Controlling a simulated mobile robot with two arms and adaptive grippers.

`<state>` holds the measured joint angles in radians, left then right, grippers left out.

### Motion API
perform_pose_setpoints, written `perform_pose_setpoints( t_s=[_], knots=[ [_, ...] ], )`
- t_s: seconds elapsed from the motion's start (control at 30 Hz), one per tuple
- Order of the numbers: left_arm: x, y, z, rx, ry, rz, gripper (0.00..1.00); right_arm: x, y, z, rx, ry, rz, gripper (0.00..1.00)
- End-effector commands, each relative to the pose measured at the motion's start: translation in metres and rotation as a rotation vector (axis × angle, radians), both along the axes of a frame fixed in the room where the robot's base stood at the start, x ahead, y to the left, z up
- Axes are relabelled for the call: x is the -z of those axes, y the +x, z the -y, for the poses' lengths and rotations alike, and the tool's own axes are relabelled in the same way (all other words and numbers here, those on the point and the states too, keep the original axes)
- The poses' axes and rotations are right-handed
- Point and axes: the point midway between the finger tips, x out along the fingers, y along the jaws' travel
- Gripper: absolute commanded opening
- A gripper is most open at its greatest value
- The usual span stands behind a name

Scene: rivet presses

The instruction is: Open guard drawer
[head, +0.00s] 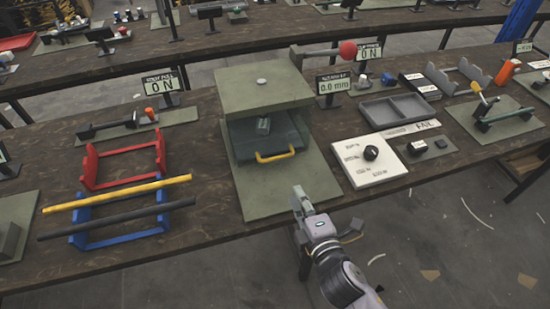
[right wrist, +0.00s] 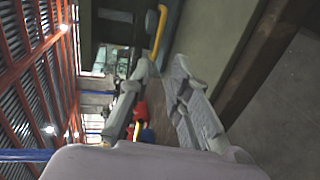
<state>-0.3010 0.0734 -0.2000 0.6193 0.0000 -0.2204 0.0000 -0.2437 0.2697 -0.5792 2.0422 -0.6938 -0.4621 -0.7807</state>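The rivet press (head: 262,90) is a grey-green box on a flat green base plate (head: 315,180) at the middle of the bench. Its guard drawer (head: 291,133) is dark and see-through, with a yellow bar handle (head: 275,157) on its front. The handle also shows at the top of the right wrist view (right wrist: 159,30). My right gripper (head: 301,198) is in front of the press, below and right of the handle and apart from it. Its fingers are spread and empty in the right wrist view (right wrist: 161,68). My left gripper is not in view.
Red (head: 125,152) and blue (head: 135,240) brackets with yellow and black bars lie left of the press. A white panel with a black knob (head: 371,153) and a grey tray (head: 395,111) are at its right. A lever with a red ball (head: 347,50) stands behind.

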Motion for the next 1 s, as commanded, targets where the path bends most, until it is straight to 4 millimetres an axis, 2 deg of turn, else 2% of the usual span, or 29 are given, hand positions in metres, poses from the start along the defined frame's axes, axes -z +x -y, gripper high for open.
perform_pose_setpoints(
  t_s=[0.17,0.7,0.9,1.0],
  knots=[
    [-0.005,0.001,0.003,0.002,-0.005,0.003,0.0,0.002,0.021,-0.008,-0.003,-0.003,0.005,0.18],
    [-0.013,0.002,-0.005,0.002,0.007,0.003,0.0,0.028,0.125,-0.042,-0.002,0.002,0.001,0.18],
    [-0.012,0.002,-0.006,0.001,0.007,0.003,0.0,0.034,0.15,-0.049,-0.001,0.001,0.001,0.18],
    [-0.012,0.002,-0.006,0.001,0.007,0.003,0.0,0.036,0.156,-0.051,-0.001,0.001,0.0,0.18]
  ],
)
